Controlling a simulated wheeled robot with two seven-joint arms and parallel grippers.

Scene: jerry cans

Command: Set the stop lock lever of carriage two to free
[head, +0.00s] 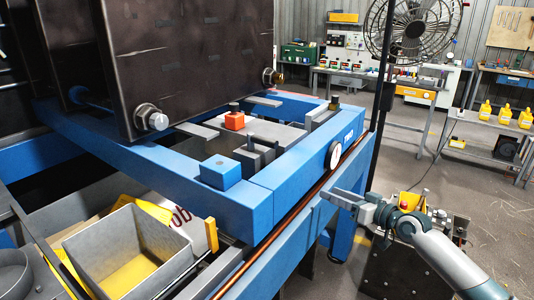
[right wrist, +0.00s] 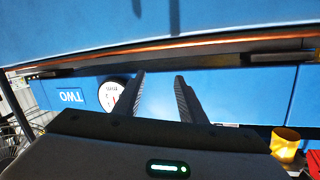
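Carriage two is a blue frame (head: 262,205) with a dark block mould (head: 190,60) above it. Its "TWO" label (right wrist: 70,97) shows upside down in the right wrist view. A round white dial (head: 335,155) sits on the frame's right side; it also shows in the right wrist view (right wrist: 112,95). I cannot make out for sure which part is the stop lock lever. My right gripper (head: 342,200) is beside the blue frame, below the dial. In the right wrist view its two fingers (right wrist: 159,76) stand apart, with nothing between them. My left gripper is not in view.
A copper-coloured rod (head: 290,217) runs along the frame's side. A grey bin (head: 130,250) stands at the lower left. A dark crate (head: 405,260) stands below my right arm. A fan (head: 408,30) and workbenches are behind. The floor at right is partly clear.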

